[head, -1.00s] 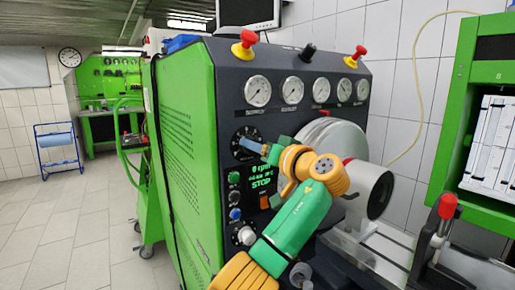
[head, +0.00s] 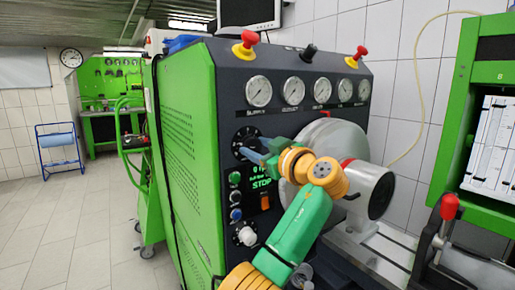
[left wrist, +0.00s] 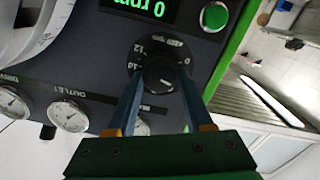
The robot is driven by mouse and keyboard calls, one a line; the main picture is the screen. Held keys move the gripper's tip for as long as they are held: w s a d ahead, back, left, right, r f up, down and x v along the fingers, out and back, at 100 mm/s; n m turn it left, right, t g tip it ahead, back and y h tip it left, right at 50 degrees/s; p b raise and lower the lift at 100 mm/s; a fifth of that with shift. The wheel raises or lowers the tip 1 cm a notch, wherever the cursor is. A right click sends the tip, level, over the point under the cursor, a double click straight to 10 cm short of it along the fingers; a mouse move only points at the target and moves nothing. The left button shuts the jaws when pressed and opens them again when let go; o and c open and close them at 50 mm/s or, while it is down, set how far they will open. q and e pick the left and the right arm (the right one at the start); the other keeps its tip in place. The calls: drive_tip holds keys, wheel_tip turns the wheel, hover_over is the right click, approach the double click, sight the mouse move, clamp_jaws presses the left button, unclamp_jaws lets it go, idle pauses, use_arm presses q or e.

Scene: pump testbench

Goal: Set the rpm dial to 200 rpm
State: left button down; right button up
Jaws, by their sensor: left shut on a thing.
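The rpm dial (head: 244,134) is a dark round dial with pale markings on the machine's front panel, below the gauges. My left gripper (head: 248,152) is at the dial, its blue fingers partly covering the face. In the left wrist view the dial's black knob (left wrist: 158,72) lies between the fingertips of my left gripper (left wrist: 160,84), which is shut on it. Pale scale numbers show around the knob; its exact setting is too small to read. The green display (left wrist: 140,8) shows 0 rpm in the left wrist view. My right gripper is not in view.
Several round gauges (head: 259,91) sit above the dial. Several buttons (head: 235,196) and a white knob (head: 245,236) are below it. A large pale cylinder (head: 371,189) stands out to the right of my left wrist.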

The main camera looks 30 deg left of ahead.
use_arm(q)
drive_tip(key=shift+r+n, duration=0.1)
drive_tip(key=shift+n, duration=0.2)
idle(0.4)
drive_tip(key=shift+c, duration=1.4)
unclamp_jaws()
drive_tip(key=shift+d+f+b, duration=0.2)
drive_tip(key=shift+b, duration=0.1)
drive_tip(key=b+v, duration=0.2)
drive_tip(key=v, duration=0.4)
drive_tip(key=shift+s+d, duration=0.2)
drive_tip(key=shift+d, duration=0.05)
drive_tip(key=shift+a+r, duration=0.1)
